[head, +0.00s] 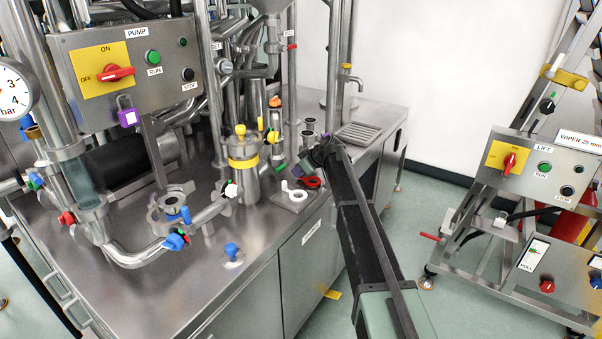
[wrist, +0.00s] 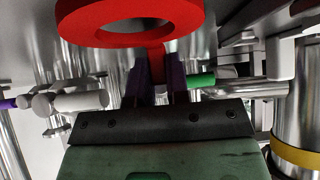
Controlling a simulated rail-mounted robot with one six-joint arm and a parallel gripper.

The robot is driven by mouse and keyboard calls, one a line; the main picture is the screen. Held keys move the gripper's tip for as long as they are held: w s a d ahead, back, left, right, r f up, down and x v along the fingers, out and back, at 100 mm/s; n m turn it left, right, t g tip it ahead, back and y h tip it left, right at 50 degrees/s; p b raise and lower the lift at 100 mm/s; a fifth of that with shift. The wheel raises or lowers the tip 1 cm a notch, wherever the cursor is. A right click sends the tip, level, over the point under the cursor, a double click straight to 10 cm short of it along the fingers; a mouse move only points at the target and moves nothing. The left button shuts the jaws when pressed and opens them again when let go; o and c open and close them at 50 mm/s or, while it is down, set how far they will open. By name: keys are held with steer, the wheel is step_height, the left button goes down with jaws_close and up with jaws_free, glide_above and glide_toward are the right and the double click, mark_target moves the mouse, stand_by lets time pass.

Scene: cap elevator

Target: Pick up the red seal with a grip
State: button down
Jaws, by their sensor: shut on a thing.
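The red seal is a flat ring with a short tab. In the head view the red seal (head: 312,183) shows just below my gripper (head: 303,170), near the right edge of the steel bench. In the wrist view the red seal (wrist: 70,22) fills the top middle, with its tab between the two purple fingers of my gripper (wrist: 157,75). The fingers are shut on the tab, and the ring lies beyond the fingertips. I cannot tell whether the seal touches the surface below.
A white ring seal (head: 299,195) lies on a plate left of the red seal. A steel vessel with a yellow band (head: 243,163) stands further left, among pipes and valves. A drain grate (head: 357,133) and tap (head: 347,85) are behind. Bare bench (head: 200,290) lies front left.

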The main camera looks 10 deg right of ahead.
step_height(320, 180, up, 20)
steer(key=p, duration=1.8)
steer(key=shift+f+p, duration=0.25)
steer(key=shift+p, duration=0.15)
steer(key=shift+f, duration=0.1)
steer(key=shift+d, duration=0.1)
